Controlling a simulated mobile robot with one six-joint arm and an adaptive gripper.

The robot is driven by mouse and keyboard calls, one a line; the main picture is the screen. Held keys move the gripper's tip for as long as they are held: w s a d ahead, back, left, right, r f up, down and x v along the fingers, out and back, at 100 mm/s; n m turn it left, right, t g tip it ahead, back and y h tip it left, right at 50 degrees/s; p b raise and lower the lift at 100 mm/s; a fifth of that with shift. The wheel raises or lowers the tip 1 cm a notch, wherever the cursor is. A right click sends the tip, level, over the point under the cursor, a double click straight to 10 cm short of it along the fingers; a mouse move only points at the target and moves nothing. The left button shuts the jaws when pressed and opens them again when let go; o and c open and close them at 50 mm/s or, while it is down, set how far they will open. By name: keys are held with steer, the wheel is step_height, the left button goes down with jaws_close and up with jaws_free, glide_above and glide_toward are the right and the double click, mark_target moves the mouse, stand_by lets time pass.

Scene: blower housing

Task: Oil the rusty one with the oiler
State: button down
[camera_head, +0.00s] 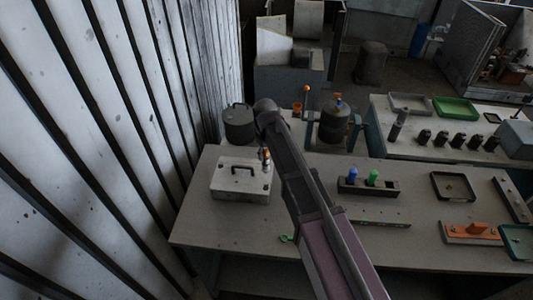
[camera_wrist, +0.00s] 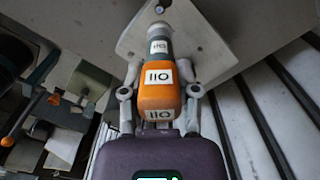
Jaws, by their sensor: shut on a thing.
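My gripper (camera_wrist: 158,78) is shut on the oiler (camera_wrist: 159,97), an orange bottle with a grey neck and white "OIL" labels. In the wrist view the oiler's front end lies over a pale plate-like surface (camera_wrist: 205,50); whether it touches cannot be told. In the head view my arm rises over the bench and its far end hides the gripper. A small orange and pale piece (camera_head: 266,157) shows at the back right corner of a grey box with a handle (camera_head: 232,187); I cannot tell whether it is the oiler. No clearly rusty part can be made out.
The workbench (camera_head: 215,228) carries a rack with blue and green knobs (camera_head: 353,187) and a dark square tray (camera_head: 453,187). A dark round pot (camera_head: 239,122) stands behind the box. A slatted wall (camera_head: 130,120) runs close on the left. A second bench (camera_head: 405,150) holds several dark parts.

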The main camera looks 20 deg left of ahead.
mark_target(266, 166)
steer(key=shift+f, duration=0.1)
steer(key=shift+f+b, duration=2.8)
steer(key=shift+b, duration=0.1)
steer(key=shift+f+b, duration=0.55)
steer(key=shift+b, duration=0.05)
steer(key=shift+r, duration=0.1)
steer(key=shift+r+p, duration=3.45)
steer(key=shift+p, duration=0.1)
stand_by(0.4)
